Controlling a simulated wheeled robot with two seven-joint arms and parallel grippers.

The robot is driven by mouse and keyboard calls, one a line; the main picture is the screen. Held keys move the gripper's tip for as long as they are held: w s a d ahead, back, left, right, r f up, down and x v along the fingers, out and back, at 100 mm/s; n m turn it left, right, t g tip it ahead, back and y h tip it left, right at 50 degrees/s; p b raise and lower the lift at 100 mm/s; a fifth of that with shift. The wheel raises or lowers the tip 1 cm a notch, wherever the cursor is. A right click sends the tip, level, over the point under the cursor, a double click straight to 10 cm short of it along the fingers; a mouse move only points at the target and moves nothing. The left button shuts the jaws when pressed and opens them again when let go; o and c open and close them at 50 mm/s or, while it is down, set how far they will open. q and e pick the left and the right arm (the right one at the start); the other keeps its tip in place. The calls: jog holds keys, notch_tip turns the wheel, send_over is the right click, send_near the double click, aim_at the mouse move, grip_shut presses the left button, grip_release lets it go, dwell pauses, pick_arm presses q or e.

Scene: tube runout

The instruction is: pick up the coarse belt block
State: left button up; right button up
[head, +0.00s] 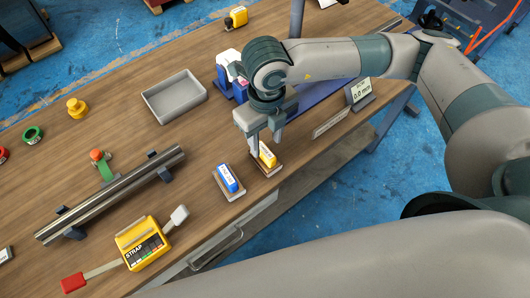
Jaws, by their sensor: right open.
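A yellow block (267,155) with a pale label sits in a small tray near the table's front edge. A blue block (228,177) with a white label sits in a like tray just left of it. I cannot read either label to tell which is the coarse belt block. My right gripper (265,143) points down over the yellow block, its open fingers close about the block's upper end. I cannot tell whether they touch it. The gripper hides part of the block. My left gripper is out of view.
A steel tube (115,192) lies on dark supports at the left. A yellow strap tool (143,243) lies at the front. An empty grey tray (174,96) stands behind the blocks. A readout (360,92) showing 0.0 mm stands at right. A blue fixture (224,76) is behind my right wrist.

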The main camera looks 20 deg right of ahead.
aim_at(265, 150)
jog(key=shift+f, duration=0.65)
jog(key=shift+f+p, duration=0.35)
jog(key=shift+p, duration=0.15)
jog(key=f+p, duration=0.1)
jog(key=f, duration=0.1)
jog(key=f+p, duration=0.1)
jog(key=f, duration=0.1)
jog(key=shift+w, duration=0.2)
jog(key=shift+f, duration=0.25)
